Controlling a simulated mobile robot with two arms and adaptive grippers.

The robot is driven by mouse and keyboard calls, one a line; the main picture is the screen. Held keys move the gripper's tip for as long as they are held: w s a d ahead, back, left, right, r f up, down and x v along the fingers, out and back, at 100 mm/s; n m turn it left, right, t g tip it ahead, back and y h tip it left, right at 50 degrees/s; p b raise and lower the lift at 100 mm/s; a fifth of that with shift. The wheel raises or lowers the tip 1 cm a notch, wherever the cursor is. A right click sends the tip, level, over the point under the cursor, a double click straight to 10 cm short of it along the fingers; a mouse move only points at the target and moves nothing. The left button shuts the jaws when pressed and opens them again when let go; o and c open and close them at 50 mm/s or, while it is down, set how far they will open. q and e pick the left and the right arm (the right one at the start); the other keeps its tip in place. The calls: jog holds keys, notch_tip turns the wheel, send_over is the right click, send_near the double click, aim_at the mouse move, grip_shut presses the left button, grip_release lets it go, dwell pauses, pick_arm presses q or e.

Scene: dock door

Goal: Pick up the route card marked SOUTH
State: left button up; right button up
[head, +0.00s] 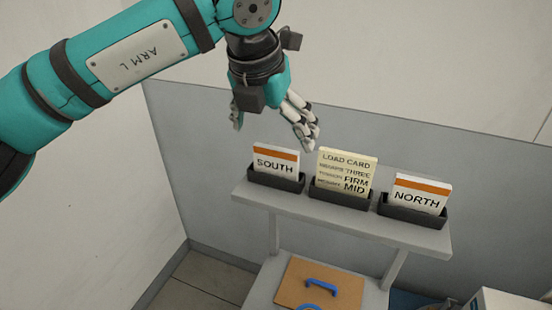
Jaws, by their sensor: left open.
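The SOUTH route card (275,161), white with an orange band at its top, stands in the left dark holder (276,182) on a grey shelf (340,217). My left gripper (275,135) hangs above the shelf, over the SOUTH card and apart from it. Its fingers are spread and nothing shows between them. My right gripper is not in view.
A cream load card (345,172) stands in the middle holder and a NORTH card (420,196) in the right one. Below is a brown board (318,284) with a blue handle (321,285). A grey wall panel (200,150) is close behind the shelf.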

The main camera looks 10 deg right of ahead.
aim_at(276, 148)
pick_arm(q)
jog(key=shift+w+f+p, duration=0.15)
jog(key=shift+f+p, duration=0.05)
jog(key=shift+p, duration=0.1)
jog(key=p+x, duration=0.3)
jog(key=x, duration=0.1)
jog(key=shift+w+a+f, duration=0.1)
jog(key=shift+w, duration=0.1)
jog(key=shift+f, duration=0.3)
jog(key=c, duration=1)
jog(key=shift+r, duration=0.1)
